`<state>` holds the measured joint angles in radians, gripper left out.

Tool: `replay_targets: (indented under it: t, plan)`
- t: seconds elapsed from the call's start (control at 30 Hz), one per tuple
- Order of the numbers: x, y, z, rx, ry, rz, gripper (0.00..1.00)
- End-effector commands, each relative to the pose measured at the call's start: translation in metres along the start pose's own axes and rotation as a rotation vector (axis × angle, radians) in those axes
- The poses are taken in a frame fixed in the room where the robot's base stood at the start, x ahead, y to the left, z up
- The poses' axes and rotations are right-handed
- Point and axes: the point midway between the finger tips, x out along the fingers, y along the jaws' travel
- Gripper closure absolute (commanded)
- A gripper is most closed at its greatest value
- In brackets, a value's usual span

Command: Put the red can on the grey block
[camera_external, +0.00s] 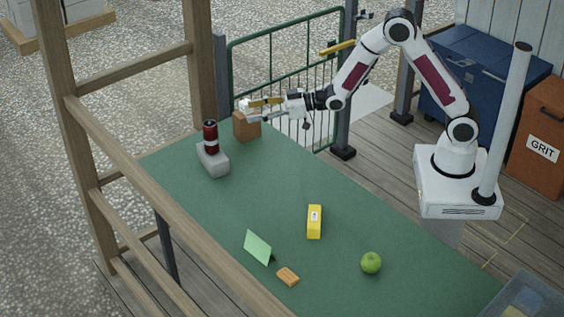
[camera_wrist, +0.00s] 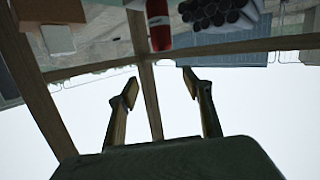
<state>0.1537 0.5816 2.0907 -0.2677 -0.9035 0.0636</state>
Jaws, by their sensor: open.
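The red can (camera_external: 211,137), dark at its top and with a pale band, stands upright on the grey block (camera_external: 214,163) at the far left part of the green table. The can also shows at the top of the wrist view (camera_wrist: 158,28), cut off by the frame edge. I cannot make out the grey block in the wrist view.
A yellow box (camera_external: 314,222), green card (camera_external: 258,247), orange-brown piece (camera_external: 288,277) and green apple (camera_external: 371,263) lie nearer. Wooden framing (camera_external: 160,160) runs along the table's left.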

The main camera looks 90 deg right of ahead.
Motion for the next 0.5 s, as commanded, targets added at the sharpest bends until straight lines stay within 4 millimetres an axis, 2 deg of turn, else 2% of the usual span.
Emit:
replay_targets:
  t: [0.1,0.5]
  plan:
    - [-0.015,-0.001,-0.016,-0.008,-0.042,0.013,0.50]
    - [-0.076,-0.004,-0.046,-0.011,-0.204,0.057,0.50]
